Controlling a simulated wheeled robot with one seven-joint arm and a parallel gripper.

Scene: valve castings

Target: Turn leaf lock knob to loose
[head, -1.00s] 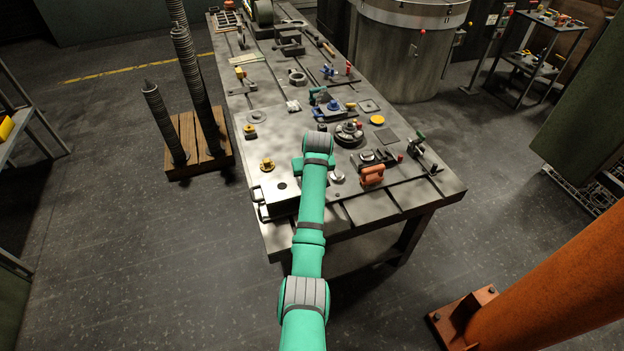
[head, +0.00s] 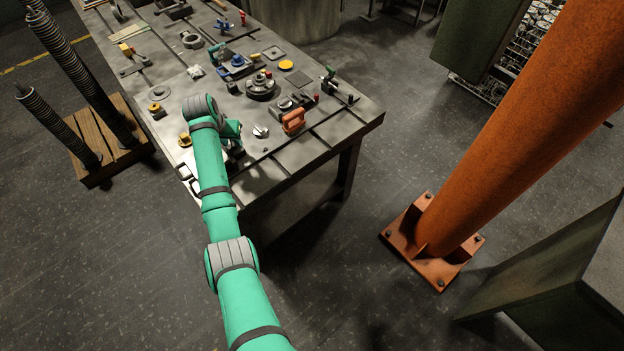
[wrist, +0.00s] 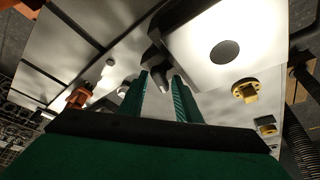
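I cannot tell for sure which part is the leaf lock knob. In the wrist view a dark blocky fitting (wrist: 156,56) sits at the edge of a pale box (wrist: 215,45) with a black round spot, just beyond my fingertips. A yellow knob (wrist: 246,90) on a round base stands to the right, apart from my gripper. It also shows in the head view (head: 185,138). In the head view my arm hides the fingertips and much of the box.
A pale round knob (head: 260,131) and an orange handle (head: 292,121) lie right of my arm on the steel table (head: 305,150). Several fixtures stand farther back. An orange column (head: 500,130) rises right of the table. A pallet (head: 115,150) with threaded rods stands left.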

